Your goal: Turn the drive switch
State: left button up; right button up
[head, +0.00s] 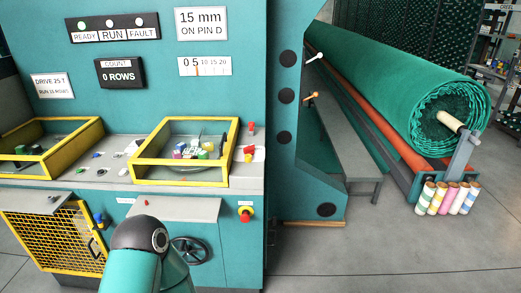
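The teal machine (215,105) fills the left half of the head view. A red knob on a yellow base (245,214) sits on its lower front, under a small label too small to read. Several small controls, among them a dark-and-light knob (101,171), lie on the grey console (70,172). I cannot tell which of these is the drive switch. One of my arms rises at the bottom centre in front of the machine. Neither gripper shows in the head view.
Two yellow-framed trays (182,180) stand on the console; the right one holds small coloured pieces. A yellow mesh guard (55,240) and a black handwheel (190,251) are below. A green netting roll (400,75) and coloured spools (447,198) are right. Floor at lower right is clear.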

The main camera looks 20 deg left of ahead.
aim_at(249, 149)
jog(key=u, duration=0.15)
jog(key=i, duration=0.9)
jog(key=z, duration=0.05)
